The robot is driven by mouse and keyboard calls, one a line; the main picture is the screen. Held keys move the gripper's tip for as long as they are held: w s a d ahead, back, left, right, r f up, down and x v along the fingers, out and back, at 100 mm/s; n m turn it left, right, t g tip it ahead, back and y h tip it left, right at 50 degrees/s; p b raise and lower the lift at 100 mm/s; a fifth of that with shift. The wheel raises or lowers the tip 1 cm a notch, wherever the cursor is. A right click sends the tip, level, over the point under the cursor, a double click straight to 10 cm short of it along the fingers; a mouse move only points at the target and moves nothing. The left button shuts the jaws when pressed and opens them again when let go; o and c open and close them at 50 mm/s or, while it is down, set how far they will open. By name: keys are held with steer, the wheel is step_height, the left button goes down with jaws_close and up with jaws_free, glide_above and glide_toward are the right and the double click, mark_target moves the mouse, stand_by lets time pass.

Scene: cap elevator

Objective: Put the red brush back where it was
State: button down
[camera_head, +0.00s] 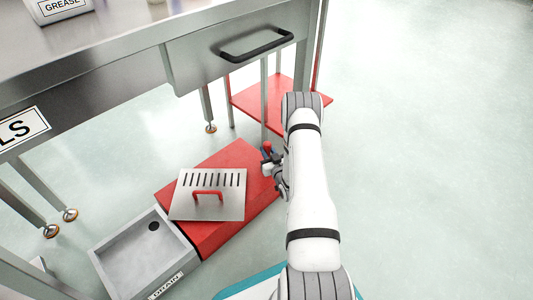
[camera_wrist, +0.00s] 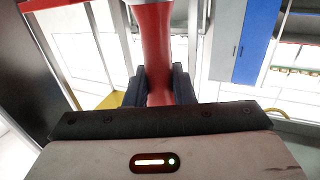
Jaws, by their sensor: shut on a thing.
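My gripper (camera_head: 267,158) is low beside the bench, to the right of the red platform. In the wrist view its two dark fingers (camera_wrist: 159,88) are shut on a red handle-like thing (camera_wrist: 153,45), which I take to be the red brush. The brush runs up from between the fingers and out of the top of that view; its bristles are not visible. In the head view only a small red tip (camera_head: 267,147) of it shows at the gripper, and my arm hides the rest.
A slotted metal plate (camera_head: 180,206) with a red handle (camera_head: 208,193) lies on the red platform (camera_head: 236,160). A grey drain tray (camera_head: 125,262) is to its left. The bench drawer (camera_head: 190,66) with a black handle is above. A red shelf (camera_head: 255,100) stands behind. Open floor lies right.

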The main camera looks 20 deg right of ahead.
steer(key=c, duration=1.2)
jaws_free()
steer(key=shift+f, duration=0.15)
steer(key=shift+c, duration=0.2)
